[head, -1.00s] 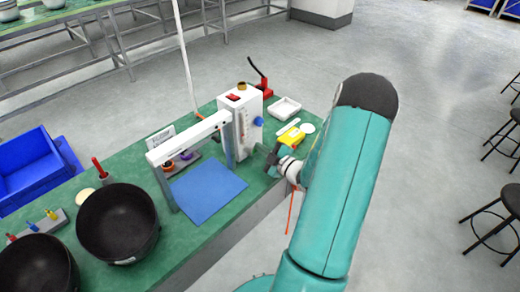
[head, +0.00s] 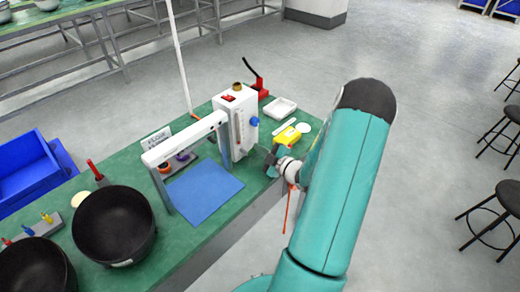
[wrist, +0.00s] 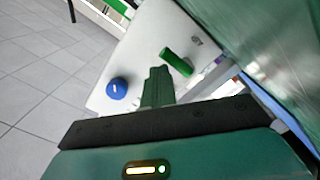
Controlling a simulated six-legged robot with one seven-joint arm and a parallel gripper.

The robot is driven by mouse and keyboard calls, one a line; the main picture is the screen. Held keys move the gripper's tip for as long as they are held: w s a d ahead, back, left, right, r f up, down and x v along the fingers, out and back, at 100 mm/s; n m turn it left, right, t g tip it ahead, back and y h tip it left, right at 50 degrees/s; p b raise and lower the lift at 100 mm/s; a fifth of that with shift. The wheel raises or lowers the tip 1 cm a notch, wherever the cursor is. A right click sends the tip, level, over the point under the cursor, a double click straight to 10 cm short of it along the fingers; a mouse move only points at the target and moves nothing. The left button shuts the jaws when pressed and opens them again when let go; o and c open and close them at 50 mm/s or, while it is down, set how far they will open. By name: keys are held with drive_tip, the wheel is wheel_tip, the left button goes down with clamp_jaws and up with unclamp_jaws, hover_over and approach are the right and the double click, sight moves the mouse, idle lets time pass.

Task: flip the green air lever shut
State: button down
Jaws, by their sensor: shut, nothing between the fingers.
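The green air lever (wrist: 176,62) is a short green bar on the white face of the unit, tilted down to the right in the wrist view. My gripper (wrist: 158,76) is shut and empty, its fingertips just below and left of the lever in that view. I cannot tell whether they touch it. In the head view my gripper (head: 268,157) is beside the lower right of the white unit (head: 224,118). The lever cannot be made out in the head view. A blue knob (wrist: 117,88) is on the same face, left of the fingers.
A white gantry (head: 186,138) stands left of the unit over a blue mat (head: 203,193). Black bowls (head: 113,225) stand at the left front. A yellow item (head: 287,136), a white tray (head: 280,108) and a red-based black lever (head: 260,88) are behind my gripper.

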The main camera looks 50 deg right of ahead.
idle(0.3)
drive_tip(key=s+r, duration=0.4)
drive_tip(key=s, duration=0.6)
drive_tip(key=shift+s+d+r, duration=0.15)
drive_tip(key=shift+s+r, duration=0.05)
drive_tip(key=shift+s, duration=0.2)
